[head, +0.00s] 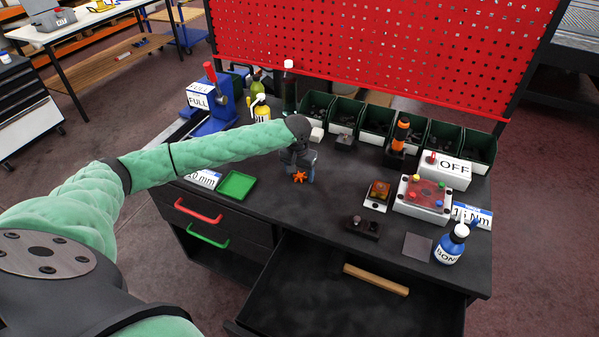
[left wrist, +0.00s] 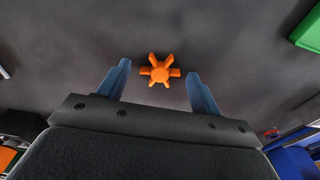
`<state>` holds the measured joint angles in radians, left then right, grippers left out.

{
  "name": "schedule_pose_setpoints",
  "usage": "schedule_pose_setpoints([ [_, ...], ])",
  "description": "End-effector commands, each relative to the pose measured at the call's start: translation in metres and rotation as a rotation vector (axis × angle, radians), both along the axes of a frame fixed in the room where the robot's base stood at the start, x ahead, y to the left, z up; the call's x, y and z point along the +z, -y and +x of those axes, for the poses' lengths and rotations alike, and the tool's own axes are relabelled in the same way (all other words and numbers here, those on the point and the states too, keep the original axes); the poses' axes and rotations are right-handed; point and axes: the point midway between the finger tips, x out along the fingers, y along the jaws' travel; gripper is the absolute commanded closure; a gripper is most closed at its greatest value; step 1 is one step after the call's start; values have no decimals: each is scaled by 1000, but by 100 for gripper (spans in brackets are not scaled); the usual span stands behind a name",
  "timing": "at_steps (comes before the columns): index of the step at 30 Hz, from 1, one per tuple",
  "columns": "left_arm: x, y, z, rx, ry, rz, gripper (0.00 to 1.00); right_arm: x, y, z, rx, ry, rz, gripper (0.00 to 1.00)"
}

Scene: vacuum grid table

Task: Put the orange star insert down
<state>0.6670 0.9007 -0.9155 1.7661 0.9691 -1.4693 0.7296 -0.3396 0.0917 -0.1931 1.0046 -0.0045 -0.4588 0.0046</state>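The orange star insert (head: 300,177) appears to lie on the dark tabletop (head: 270,215), right of the green tray. In the left wrist view the star (left wrist: 160,70) is just beyond and between the fingertips of my left gripper (left wrist: 160,78), with a gap on each side. My left gripper (head: 301,168) reaches down over the star in the head view; its fingers are apart and hold nothing. Whether the star rests fully flat is hard to tell. My right gripper is not in view.
A green tray (head: 237,185) lies to the left; its edge shows in the left wrist view (left wrist: 308,30). Green bins (head: 377,122) line the back under a red pegboard (head: 370,50). A red-topped box (head: 423,197) and a blue bottle (head: 451,246) stand right. A front drawer (head: 330,310) is open.

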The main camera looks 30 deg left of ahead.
Motion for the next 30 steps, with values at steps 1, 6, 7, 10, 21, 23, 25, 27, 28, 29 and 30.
schedule_pose_setpoints([
  [1, 0, 0, 0, 0, 0, 0, 35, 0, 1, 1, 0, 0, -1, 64],
  [6, 4, 0, 0, 0, 1, 1, 35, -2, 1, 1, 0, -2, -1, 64],
  [7, 6, 0, 0, 0, 1, 0, 35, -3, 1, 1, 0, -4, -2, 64],
  [10, 18, 0, -2, 0, 2, 0, 35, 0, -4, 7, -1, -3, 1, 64],
  [21, 87, 0, -9, 0, 2, 0, 35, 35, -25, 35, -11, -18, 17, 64],
  [23, 97, 0, -10, 0, 3, 0, 35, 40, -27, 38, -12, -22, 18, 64],
  [25, 105, 1, -12, 0, 1, 0, 35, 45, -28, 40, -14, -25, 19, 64],
  [27, 112, 1, -12, 0, 1, -1, 35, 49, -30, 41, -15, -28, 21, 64],
  [28, 114, 1, -13, 0, 1, -1, 35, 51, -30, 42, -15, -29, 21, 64],
  [29, 116, 0, -13, 0, 1, 0, 35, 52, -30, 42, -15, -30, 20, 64],
  [30, 118, 0, -13, 0, 0, 0, 35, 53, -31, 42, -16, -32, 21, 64],
])
